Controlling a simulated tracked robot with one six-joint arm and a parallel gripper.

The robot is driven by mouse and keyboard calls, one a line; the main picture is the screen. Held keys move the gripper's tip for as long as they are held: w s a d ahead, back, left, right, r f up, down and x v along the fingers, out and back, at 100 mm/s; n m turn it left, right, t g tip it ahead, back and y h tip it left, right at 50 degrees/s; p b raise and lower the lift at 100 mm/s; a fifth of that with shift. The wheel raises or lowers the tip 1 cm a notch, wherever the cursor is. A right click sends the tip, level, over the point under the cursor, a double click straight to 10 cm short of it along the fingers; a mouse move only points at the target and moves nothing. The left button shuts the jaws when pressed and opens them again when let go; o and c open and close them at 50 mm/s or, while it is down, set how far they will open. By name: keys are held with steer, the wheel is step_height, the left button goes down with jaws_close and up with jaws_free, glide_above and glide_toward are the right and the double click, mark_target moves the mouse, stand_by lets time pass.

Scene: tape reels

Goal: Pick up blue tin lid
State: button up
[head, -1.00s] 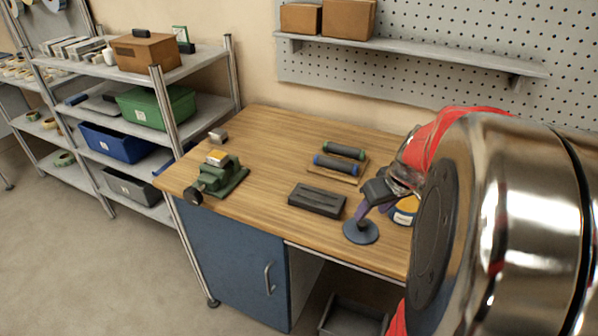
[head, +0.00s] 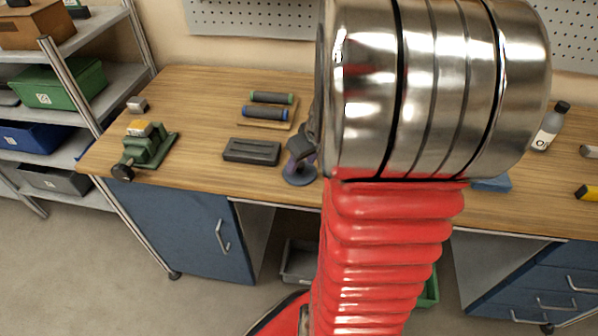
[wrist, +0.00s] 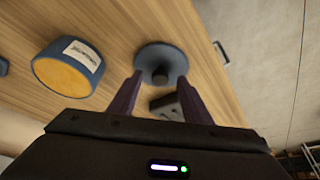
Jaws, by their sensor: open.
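The blue tin lid (wrist: 150,57) is a flat, dark blue-grey disc with a knob in its middle, lying on the wooden bench. It shows near the bench's front edge in the head view (head: 299,175), partly hidden by my gripper and arm. My gripper (wrist: 160,80) is open in the wrist view, its two purple fingers spread on either side of the knob, with nothing held. In the head view my gripper (head: 301,152) is just above the lid, mostly covered by my arm. Contact between fingers and lid cannot be told.
A blue round tin with an orange face (wrist: 66,76) lies beside the lid. A dark slotted block (head: 251,151), two rollers on a board (head: 268,124) and a green vise (head: 148,150) stand to the left. A bottle (head: 550,128) stands at right.

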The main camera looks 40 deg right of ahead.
mark_target(302, 167)
steer(key=shift+w+f, duration=0.2)
steer(key=shift+f, duration=0.25)
steer(key=shift+c, duration=0.7)
jaws_close()
step_height(302, 167, up, 10)
stand_by(0.6)
stand_by(0.5)
